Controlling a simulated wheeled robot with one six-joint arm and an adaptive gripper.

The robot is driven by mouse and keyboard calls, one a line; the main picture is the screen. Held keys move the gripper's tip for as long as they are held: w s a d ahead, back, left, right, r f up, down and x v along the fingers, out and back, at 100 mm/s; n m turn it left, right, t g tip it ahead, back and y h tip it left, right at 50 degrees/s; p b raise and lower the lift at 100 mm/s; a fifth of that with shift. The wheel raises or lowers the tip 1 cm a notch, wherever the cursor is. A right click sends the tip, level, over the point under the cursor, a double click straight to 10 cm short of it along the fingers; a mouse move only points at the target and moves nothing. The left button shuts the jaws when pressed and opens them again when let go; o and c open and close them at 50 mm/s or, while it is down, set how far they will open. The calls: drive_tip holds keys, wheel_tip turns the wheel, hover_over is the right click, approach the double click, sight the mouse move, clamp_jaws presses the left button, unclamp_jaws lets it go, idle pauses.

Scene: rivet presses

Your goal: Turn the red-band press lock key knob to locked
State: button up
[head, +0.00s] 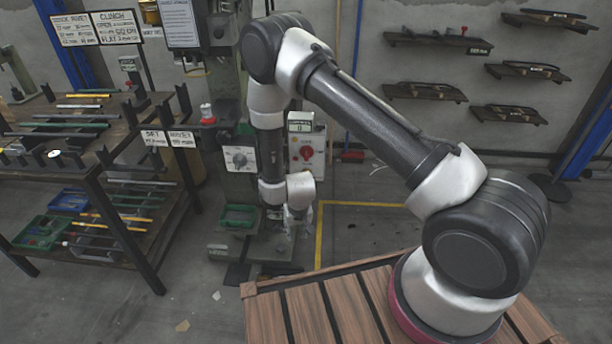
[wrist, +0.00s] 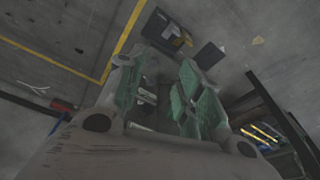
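The press (head: 228,95) is a grey-green machine standing behind my arm, which hides much of its middle. A red knob (head: 307,153) sits on a white box at its right side. A white plate with a grey dial (head: 239,159) is on its front. I cannot tell which is the lock key knob, and I see no clear red band. My gripper (head: 297,216) points down in front of the press's lower part, below and apart from the red knob. In the wrist view my gripper (wrist: 157,98) has its green-padded fingers spread, with no held object clear between them.
A dark rack (head: 95,170) with rods and bins stands at the left. A green tray (head: 238,216) sits at the press base. Wall shelves (head: 425,91) hang at the right. A yellow floor line (head: 319,238) runs right of the press, with mostly clear floor beyond.

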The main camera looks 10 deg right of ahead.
drive_tip(key=w+d+f+m+t+h, duration=0.1)
drive_tip(key=w+d+f+t, duration=0.15)
drive_tip(key=f, duration=0.25)
drive_tip(key=w+d+f+t+h, duration=0.1)
drive_tip(key=w+f+t, duration=0.2)
drive_tip(key=f, duration=0.1)
drive_tip(key=w+d+r+m+t+h, duration=0.1)
drive_tip(key=w+r+t+h, duration=0.1)
drive_tip(key=w+r+t, duration=0.45)
drive_tip(key=w+d+r+m+t+h, duration=0.1)
drive_tip(key=d+r+m+t+h, duration=0.15)
drive_tip(key=r, duration=0.65)
drive_tip(key=a+x, duration=0.1)
drive_tip(key=x, duration=0.6)
drive_tip(key=shift+w+f+n+y, duration=0.2)
drive_tip(key=shift+w+n+y, duration=0.15)
drive_tip(key=shift+n, duration=0.1)
drive_tip(key=shift+a, duration=0.1)
clamp_jaws()
